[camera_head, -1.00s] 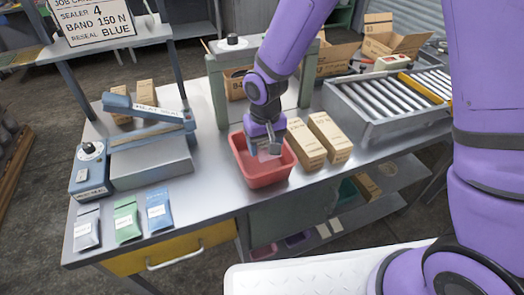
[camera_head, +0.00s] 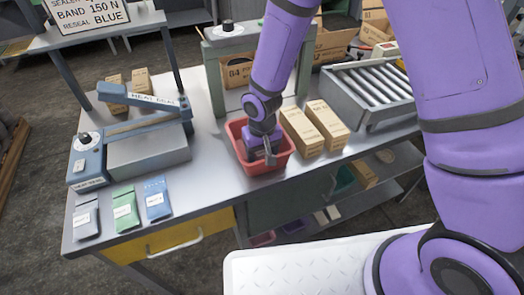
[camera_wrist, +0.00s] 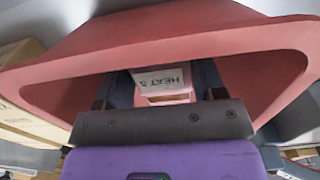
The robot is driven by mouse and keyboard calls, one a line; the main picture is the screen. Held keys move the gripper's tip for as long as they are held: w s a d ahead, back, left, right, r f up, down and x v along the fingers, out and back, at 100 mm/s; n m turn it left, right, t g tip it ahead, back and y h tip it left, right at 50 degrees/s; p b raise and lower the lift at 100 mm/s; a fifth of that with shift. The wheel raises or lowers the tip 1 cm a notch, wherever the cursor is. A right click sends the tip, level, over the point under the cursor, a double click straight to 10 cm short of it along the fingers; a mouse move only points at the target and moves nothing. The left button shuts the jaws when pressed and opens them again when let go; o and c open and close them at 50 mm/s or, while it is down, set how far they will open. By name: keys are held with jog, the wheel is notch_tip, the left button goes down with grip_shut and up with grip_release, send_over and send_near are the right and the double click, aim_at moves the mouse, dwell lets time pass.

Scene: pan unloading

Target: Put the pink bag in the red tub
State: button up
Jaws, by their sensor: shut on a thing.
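The red tub (camera_head: 282,162) stands on the metal bench in the head view, and its walls fill much of the wrist view (camera_wrist: 225,42). My gripper (camera_head: 268,155) points down inside the tub's opening. The wrist view shows my gripper (camera_wrist: 160,92) shut on the pink bag (camera_wrist: 170,98), whose white label with black print faces the camera. The bag is within the tub's walls. Whether it touches the tub's floor cannot be told. In the head view the bag is hidden behind my gripper and the tub wall.
Two cardboard boxes (camera_head: 314,128) stand close to the tub's right side. A heat sealer (camera_head: 145,140) is at the left, with grey (camera_head: 86,217), green (camera_head: 125,209) and blue (camera_head: 157,199) bags in front of it. A green-grey frame (camera_head: 213,85) stands behind the tub.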

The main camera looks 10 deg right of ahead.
jog(key=shift+f, duration=0.1)
jog(key=o, duration=1)
notch_tip(320, 180, up, 12)
jog(key=shift+r, duration=0.15)
